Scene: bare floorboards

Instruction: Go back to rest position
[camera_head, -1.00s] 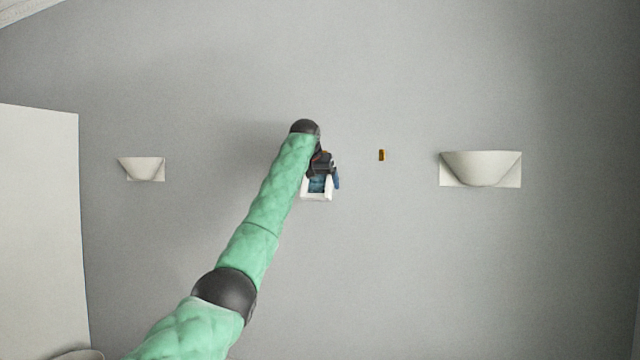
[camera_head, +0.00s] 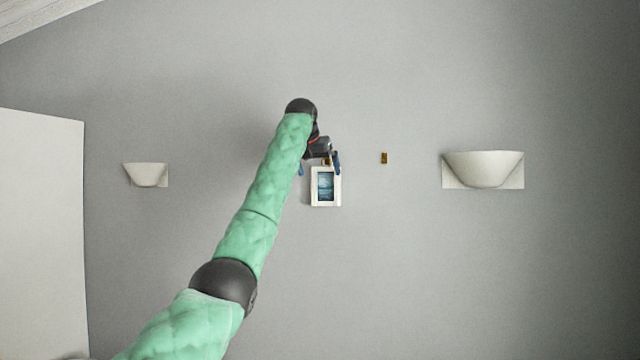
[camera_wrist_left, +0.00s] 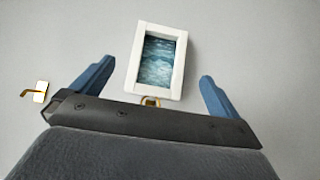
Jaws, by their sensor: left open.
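My left gripper (camera_head: 318,166) comes in on the green arm from the lower left of the head view. In the left wrist view its two blue fingers (camera_wrist_left: 158,90) stand wide apart with nothing gripped. A white-framed picture (camera_head: 315,201) with a blue-green water image hangs on the grey wall, just below the gripper in the head view. In the left wrist view the picture frame (camera_wrist_left: 136,72) lies between and beyond the fingers, slightly tilted, apart from both. A small brass hook (camera_wrist_left: 150,102) shows at its near edge, partly hidden by the gripper body. My right gripper is out of view.
A second small brass hook (camera_head: 384,158) is on the wall to the right, also in the left wrist view (camera_wrist_left: 36,92). White wall sconces stand at left (camera_head: 147,174) and right (camera_head: 483,169). A white panel (camera_head: 40,230) is at far left. The wall below the picture is clear.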

